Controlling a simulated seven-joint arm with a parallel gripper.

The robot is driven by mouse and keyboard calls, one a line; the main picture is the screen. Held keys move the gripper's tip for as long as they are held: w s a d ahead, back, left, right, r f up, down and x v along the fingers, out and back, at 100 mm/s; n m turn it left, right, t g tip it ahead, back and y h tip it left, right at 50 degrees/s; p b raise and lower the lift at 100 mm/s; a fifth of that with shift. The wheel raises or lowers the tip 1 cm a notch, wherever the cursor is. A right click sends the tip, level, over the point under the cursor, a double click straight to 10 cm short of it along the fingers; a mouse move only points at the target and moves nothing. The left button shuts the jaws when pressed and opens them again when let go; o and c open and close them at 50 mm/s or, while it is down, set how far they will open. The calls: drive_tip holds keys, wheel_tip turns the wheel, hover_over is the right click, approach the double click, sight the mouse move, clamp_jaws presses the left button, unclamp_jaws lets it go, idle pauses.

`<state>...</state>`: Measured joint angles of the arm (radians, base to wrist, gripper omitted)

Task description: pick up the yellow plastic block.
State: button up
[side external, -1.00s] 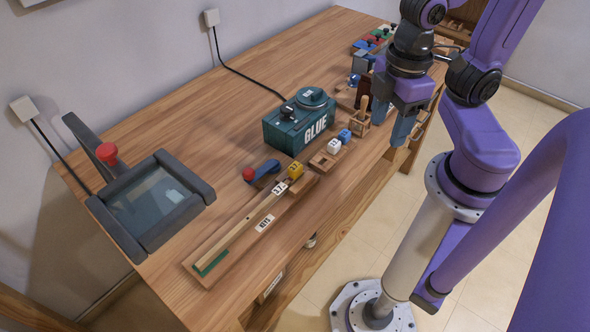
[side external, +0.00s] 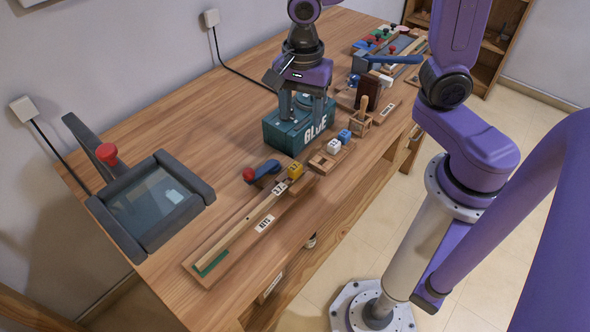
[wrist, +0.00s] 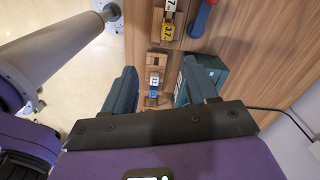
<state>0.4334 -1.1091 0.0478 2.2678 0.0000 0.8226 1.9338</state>
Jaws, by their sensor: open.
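The yellow block (side external: 295,171) sits at the upper right end of a long wooden rail tray (side external: 222,247), beside a white marked block (side external: 280,188). In the wrist view the yellow block (wrist: 168,28) is near the top, beyond my fingertips. My gripper (side external: 301,110) is open and empty. In the side view its fingers overlap the green glue box, and the yellow block lies below and in front of it. In the wrist view my two fingers (wrist: 163,80) are spread wide with a blue block and a white block showing between them.
The green glue box (side external: 285,136) stands close to my fingers. A small wooden tray (side external: 323,162) holds a white block (side external: 334,146) and a blue block (side external: 344,136). A blue lever with a red knob (side external: 250,174) is left of the yellow block.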

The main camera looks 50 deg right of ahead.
drive_tip(key=w+m, duration=0.2)
drive_tip(key=m, duration=0.1)
approach(295, 166)
drive_tip(key=shift+m, duration=0.3)
wheel_tip(295, 166, down, 10)
drive_tip(key=shift+f, duration=0.15)
idle(0.5)
drive_tip(key=c, duration=1)
